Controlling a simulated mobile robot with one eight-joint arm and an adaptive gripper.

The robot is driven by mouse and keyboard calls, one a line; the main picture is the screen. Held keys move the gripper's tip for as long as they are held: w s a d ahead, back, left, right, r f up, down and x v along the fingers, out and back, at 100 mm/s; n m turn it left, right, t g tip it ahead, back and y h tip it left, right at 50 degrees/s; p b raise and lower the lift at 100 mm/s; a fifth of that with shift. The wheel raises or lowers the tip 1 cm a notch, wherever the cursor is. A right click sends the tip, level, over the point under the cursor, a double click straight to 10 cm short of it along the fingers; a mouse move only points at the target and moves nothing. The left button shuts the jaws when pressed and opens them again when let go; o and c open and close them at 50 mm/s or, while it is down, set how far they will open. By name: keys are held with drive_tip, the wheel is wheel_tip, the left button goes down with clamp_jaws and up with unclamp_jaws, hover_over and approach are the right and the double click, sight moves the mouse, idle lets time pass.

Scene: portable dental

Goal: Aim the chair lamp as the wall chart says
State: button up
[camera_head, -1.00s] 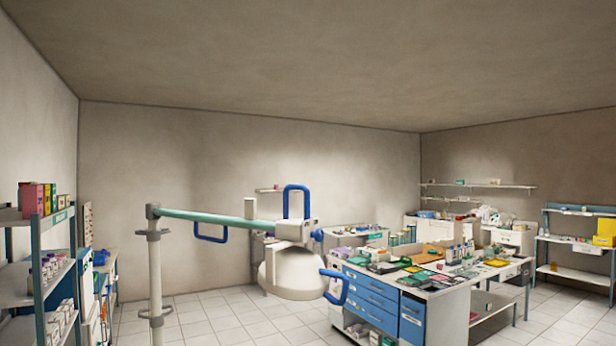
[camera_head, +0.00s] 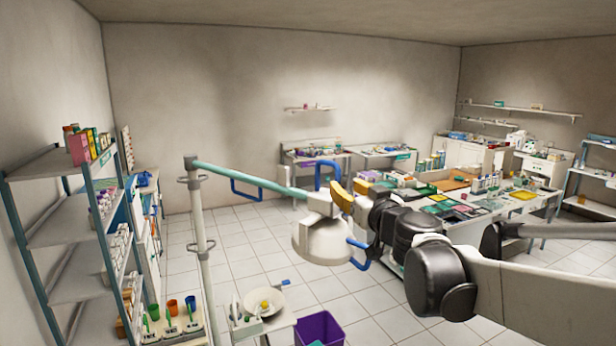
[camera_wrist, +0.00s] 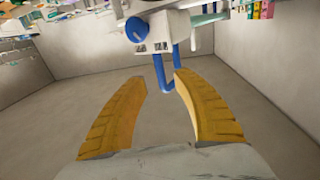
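The chair lamp's white dome head (camera_head: 318,243) hangs from a teal arm (camera_head: 250,180) on a pale pole (camera_head: 200,250). A blue loop handle (camera_head: 325,172) stands up from the lamp's joint block; another blue handle (camera_head: 360,243) is at the dome's right side. My gripper (camera_head: 347,194), with yellow fingers, is just right of the upright handle. In the wrist view my gripper (camera_wrist: 160,86) is open, and the blue loop (camera_wrist: 158,70) shows between the fingertips; I cannot tell its depth. A blue knob (camera_wrist: 135,30) is above. A board on the left wall (camera_head: 127,148), possibly the chart, is edge-on and unreadable.
A shelf rack (camera_head: 70,240) stands at the left. A small stand with a bowl (camera_head: 262,303) and a purple bin (camera_head: 318,328) are below the lamp. A cluttered bench (camera_head: 520,200) is at the right. Open tiled floor lies behind the lamp.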

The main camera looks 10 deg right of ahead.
sight(339, 182)
drive_tip(key=p+x, duration=0.1)
drive_tip(key=x, duration=0.4)
drive_tip(key=shift+w, duration=0.35)
clamp_jaws()
